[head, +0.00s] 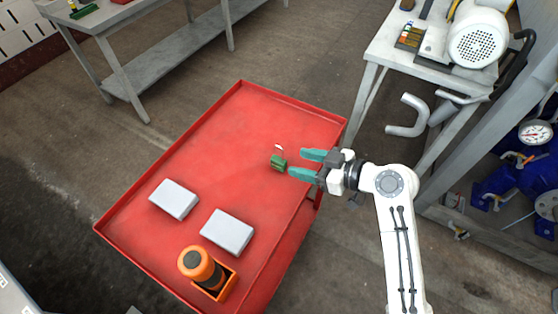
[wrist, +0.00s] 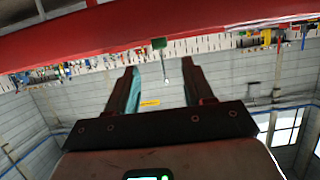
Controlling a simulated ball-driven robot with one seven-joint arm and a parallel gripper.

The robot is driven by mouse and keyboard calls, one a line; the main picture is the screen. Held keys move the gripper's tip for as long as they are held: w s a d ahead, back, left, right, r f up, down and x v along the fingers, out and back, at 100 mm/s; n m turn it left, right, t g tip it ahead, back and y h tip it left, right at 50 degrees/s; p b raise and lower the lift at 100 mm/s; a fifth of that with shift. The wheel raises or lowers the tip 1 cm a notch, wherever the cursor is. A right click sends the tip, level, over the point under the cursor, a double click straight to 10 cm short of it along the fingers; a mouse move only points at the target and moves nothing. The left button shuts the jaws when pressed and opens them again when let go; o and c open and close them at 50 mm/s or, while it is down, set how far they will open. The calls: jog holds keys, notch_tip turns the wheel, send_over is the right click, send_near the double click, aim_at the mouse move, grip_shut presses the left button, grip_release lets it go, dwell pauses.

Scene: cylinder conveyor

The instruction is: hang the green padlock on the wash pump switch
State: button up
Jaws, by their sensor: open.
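The green padlock (head: 278,163) stands on the red cart top near its right edge, with its pale shackle upward. It also shows in the wrist view as a small green block (wrist: 159,43) against the red edge. My gripper (head: 297,164) is open, its two teal fingers pointing left at the padlock from the right. The padlock lies just off the fingertips; whether they touch it I cannot tell. In the wrist view the space between the fingers (wrist: 163,78) holds nothing. I cannot pick out the wash pump switch in either view.
The red cart (head: 235,130) also carries two white boxes (head: 174,199) and an orange-and-black item (head: 203,268) at its near end. A bench with a white motor (head: 478,40) stands at upper right, by grey pipes (head: 408,118) and a gauge (head: 535,132). The cart's middle is clear.

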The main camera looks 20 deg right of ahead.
aim_at(284, 160)
jog(key=shift+p+x, duration=0.3)
jog(key=shift+x, duration=2.85)
jog(key=shift+s+f, duration=0.15)
jog(key=shift+f, duration=0.05)
grip_shut()
